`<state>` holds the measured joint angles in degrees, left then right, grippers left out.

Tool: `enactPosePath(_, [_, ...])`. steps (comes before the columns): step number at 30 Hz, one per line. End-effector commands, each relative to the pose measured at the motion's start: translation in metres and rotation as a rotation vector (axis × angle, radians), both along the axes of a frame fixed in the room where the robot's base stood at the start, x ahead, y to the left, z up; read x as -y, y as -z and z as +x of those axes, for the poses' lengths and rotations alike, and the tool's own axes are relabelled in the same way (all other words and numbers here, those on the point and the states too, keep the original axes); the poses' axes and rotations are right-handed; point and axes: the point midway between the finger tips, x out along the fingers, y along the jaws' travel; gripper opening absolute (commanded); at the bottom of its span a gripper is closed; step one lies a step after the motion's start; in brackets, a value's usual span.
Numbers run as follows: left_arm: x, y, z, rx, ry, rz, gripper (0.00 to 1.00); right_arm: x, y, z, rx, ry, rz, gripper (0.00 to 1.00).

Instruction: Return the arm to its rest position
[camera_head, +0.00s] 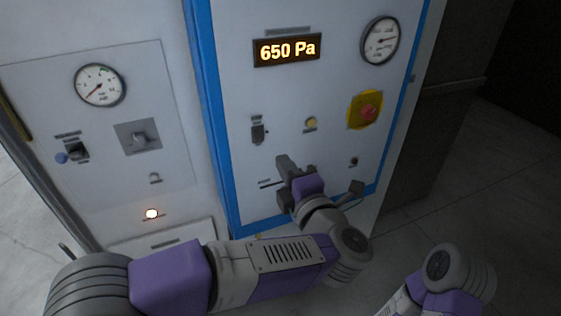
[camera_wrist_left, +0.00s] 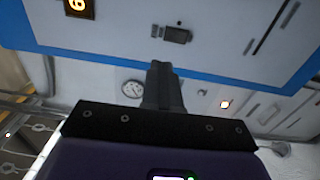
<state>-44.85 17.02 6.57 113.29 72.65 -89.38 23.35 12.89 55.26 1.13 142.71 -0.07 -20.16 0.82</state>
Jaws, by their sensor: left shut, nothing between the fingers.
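My left arm (camera_head: 285,268) reaches in from the left across the lower front of the control panel (camera_head: 290,90). My left gripper (camera_head: 285,164) is shut and empty, in front of the panel's lower part, below the dark switch (camera_head: 258,132). Whether it touches the panel cannot be told. In the left wrist view the left gripper's fingers (camera_wrist_left: 161,72) are together with nothing between them. Part of my right arm (camera_head: 445,275) shows at the lower right; its gripper is out of view.
The blue-edged panel carries a display (camera_head: 287,50) reading 650 Pa, a gauge (camera_head: 380,41) and a red button on yellow (camera_head: 367,111). The left panel has another gauge (camera_head: 99,85), a grey switch (camera_head: 139,137) and a lit lamp (camera_head: 152,213). Floor (camera_head: 470,190) shows at right.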

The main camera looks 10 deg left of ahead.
Motion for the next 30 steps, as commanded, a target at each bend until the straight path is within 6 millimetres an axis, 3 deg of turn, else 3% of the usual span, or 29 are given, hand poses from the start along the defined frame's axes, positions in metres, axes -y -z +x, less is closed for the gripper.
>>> enactPosePath(13, [0.0,0.001,0.0,-0.001,0.0,0.002,0.0,0.0,0.0,0.0,0.0,0.0,0.0,0.43])
enactPosePath(17, [0.0,0.023,0.015,-0.032,0.025,0.057,0.0,0.0,0.005,0.0,0.0,0.0,0.0,0.43])
enactPosePath(20, [0.0,0.069,0.041,-0.101,0.088,0.168,0.0,0.0,0.015,0.0,0.0,0.0,0.0,0.43])
enactPosePath(24, [-0.004,0.168,0.079,-0.269,0.236,0.362,0.0,0.0,0.03,0.0,0.0,0.0,0.0,0.43])
enactPosePath(27, [-0.009,0.244,0.091,-0.407,0.357,0.476,0.0,0.0,0.04,0.0,0.0,0.0,0.0,0.43])
enactPosePath(30, [-0.018,0.321,0.089,-0.552,0.487,0.562,0.0,0.0,0.049,0.0,0.0,0.0,0.0,0.43])
